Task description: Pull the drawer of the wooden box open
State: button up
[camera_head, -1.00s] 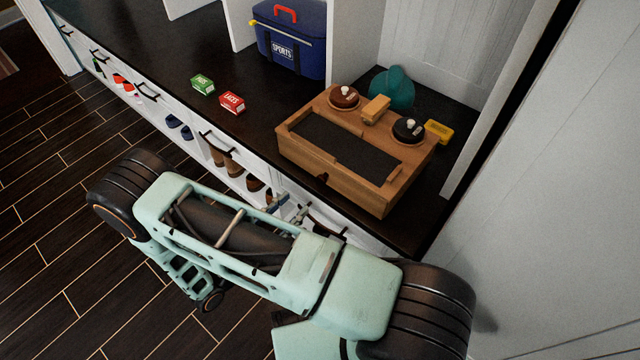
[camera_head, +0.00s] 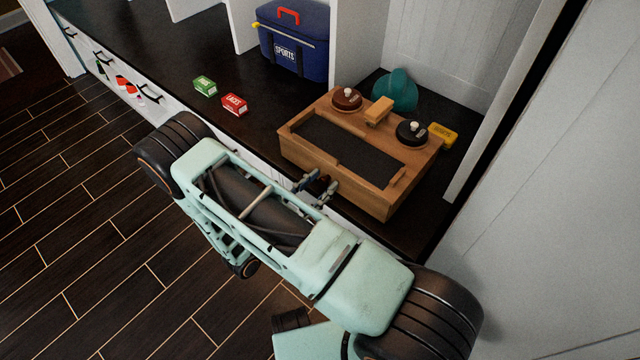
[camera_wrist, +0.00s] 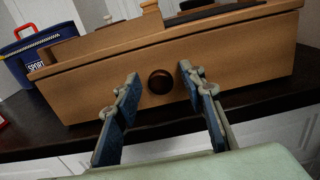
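The wooden box (camera_head: 350,184) stands on the dark bench top, with a black mat and shoe-care things on its top. In the wrist view its front face (camera_wrist: 226,58) shows a dark round knob (camera_wrist: 160,81). No gap shows around the drawer front, so it looks closed. My gripper (camera_wrist: 158,92) is open, with blue-padded fingers on either side of the knob in that view. The fingers look apart from the knob, but the remaining distance is hard to tell. In the head view the gripper (camera_head: 318,186) is at the front of the box, and my arm hides part of the bench front.
A blue sports cooler (camera_head: 296,50) stands behind on the bench. A green box (camera_head: 205,86) and a red box (camera_head: 235,104) lie left of the wooden box. A yellow box (camera_head: 443,134) and a teal object (camera_head: 396,92) are behind it. A white wall (camera_head: 540,210) is at right.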

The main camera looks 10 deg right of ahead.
grip_shut()
dwell(0.3)
